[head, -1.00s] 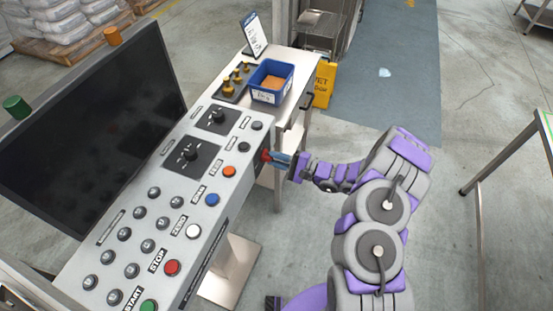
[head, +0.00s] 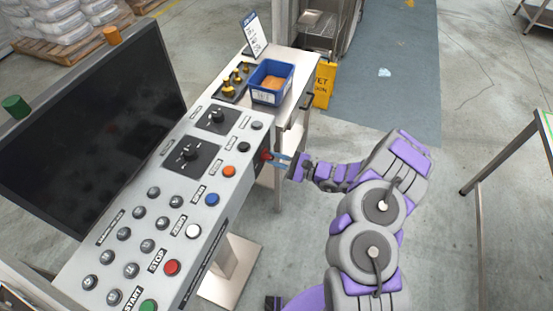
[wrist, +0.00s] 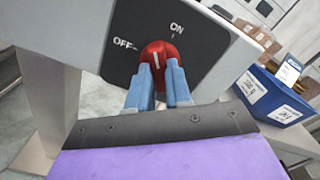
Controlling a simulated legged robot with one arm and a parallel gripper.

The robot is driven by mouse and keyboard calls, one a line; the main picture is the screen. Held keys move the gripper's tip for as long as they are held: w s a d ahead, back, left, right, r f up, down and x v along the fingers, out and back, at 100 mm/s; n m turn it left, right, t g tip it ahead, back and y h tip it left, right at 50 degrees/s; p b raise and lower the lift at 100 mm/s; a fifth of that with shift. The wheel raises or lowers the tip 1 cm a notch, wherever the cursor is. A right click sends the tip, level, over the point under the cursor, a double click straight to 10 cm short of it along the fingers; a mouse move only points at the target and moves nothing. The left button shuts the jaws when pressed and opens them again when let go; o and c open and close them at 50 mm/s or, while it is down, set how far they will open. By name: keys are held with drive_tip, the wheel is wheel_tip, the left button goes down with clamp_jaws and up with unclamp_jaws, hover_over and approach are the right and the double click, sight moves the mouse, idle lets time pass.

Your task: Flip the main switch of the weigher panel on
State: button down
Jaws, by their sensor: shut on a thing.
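The main switch is a red rotary knob (wrist: 158,52) on a dark plate (wrist: 200,44) marked OFF at left and ON at upper right. A short white mark shows on the knob; it slants upward, and I cannot tell whether it has reached ON. My gripper (wrist: 157,84) has its two blue fingers shut on the knob, one on each side, hiding its lower part. In the head view my gripper (head: 277,159) reaches the right side face of the weigher panel (head: 226,180), where the red knob (head: 266,155) shows small at its fingertips.
The panel top holds several buttons and two black dials, beside a dark screen (head: 95,125). A blue bin (head: 270,97) and a sign (head: 254,35) stand on the table behind. A yellow wet-floor sign (head: 324,84) stands on the floor. Floor to the right is open.

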drive_tip(key=m, duration=0.3)
drive_tip(key=shift+m, duration=2.2)
drive_tip(key=c, duration=1)
unclamp_jaws()
drive_tip(key=shift+c, duration=0.2)
drive_tip(key=p+v, duration=0.3)
drive_tip(key=v, duration=1.4)
drive_tip(key=shift+d, duration=0.2)
